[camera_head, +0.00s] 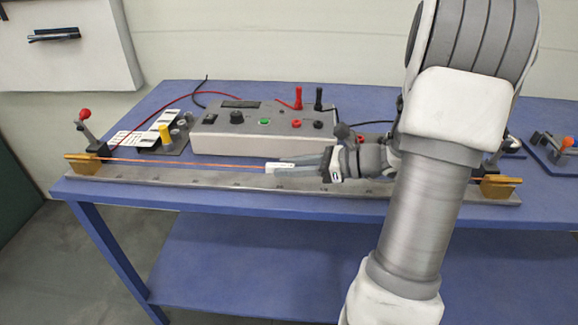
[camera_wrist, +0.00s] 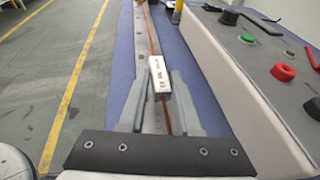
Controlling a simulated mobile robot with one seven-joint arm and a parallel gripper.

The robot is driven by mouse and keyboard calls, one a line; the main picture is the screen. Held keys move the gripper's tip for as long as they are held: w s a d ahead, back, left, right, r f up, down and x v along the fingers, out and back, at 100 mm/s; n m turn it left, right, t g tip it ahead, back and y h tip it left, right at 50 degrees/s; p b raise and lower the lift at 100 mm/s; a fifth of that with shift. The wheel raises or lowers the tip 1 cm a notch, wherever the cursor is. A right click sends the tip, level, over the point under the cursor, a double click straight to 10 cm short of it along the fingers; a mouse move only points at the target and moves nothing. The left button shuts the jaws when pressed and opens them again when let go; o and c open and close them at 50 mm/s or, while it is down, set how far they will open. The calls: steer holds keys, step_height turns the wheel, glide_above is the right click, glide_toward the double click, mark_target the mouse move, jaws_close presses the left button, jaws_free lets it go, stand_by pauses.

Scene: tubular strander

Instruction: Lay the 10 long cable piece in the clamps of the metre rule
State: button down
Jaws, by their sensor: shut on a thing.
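The long cable piece, a thin copper-coloured strand (camera_head: 190,163), runs along the metre rule (camera_head: 200,183). It also shows in the wrist view (camera_wrist: 148,30). Its left end reaches the left brass clamp (camera_head: 88,160), whose red-knobbed lever (camera_head: 86,120) stands raised. A short stretch shows by the right brass clamp (camera_head: 500,187); whether either end is seated in the jaws is too small to tell. My gripper (camera_head: 278,168) is shut on the cable at its white label (camera_wrist: 159,78), just above the rule's middle. The label's print is unreadable. My arm hides the cable's right part.
A grey test box (camera_head: 260,135) with knobs and red and black plugs stands close behind the rule. A yellow-capped fixture (camera_head: 165,138) and a white card are behind its left end. Another small fixture (camera_head: 565,145) is at far right. The blue bench front (camera_head: 110,190) is clear.

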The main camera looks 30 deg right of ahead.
steer(key=c, duration=0.5)
jaws_free()
steer(key=p+v, duration=0.3)
steer(key=v, duration=1.4)
steer(key=shift+s+d+r, duration=0.1)
steer(key=shift+d, duration=0.1)
